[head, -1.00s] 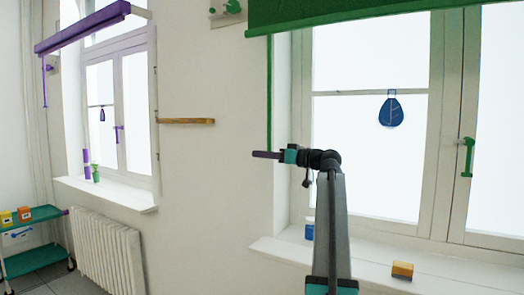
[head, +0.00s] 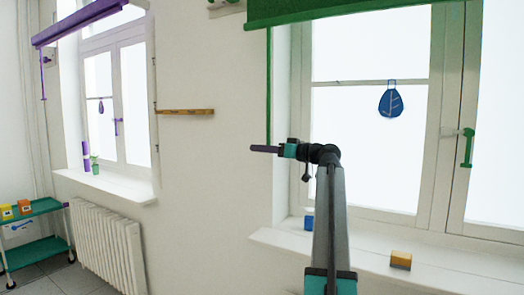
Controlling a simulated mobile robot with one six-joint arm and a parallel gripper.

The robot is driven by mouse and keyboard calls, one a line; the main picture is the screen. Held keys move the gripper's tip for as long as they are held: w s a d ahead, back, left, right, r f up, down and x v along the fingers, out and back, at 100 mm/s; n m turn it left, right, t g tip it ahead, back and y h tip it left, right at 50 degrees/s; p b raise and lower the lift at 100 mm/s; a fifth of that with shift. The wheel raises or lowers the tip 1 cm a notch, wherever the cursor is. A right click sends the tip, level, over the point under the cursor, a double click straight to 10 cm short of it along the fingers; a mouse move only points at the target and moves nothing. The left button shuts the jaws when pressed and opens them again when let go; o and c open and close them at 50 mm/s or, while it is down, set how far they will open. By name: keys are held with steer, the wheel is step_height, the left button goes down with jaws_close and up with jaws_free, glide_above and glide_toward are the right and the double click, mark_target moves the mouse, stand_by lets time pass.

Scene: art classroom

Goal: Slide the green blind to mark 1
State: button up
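The green blind (head: 345,12) is rolled down a little across the top of the right window. Its thin green pull cord or rod (head: 268,85) hangs at the left edge of that window. My gripper (head: 264,149) is at the lower end of this rod, with its dark purple fingers pointing left. The fingers are seen edge-on, so I cannot tell whether they are open or shut on the rod. The rod's lower end is hidden at the gripper. I cannot make out a mark 1.
A purple blind (head: 85,22) hangs over the left window. A wooden bar (head: 185,111) is on the wall between the windows. A radiator (head: 105,243) and green cart (head: 35,250) stand at left.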

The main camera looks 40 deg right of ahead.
steer(key=shift+s, duration=0.15)
steer(key=b+v, duration=0.1)
steer(key=v, duration=1.2)
steer(key=shift+s, duration=0.3)
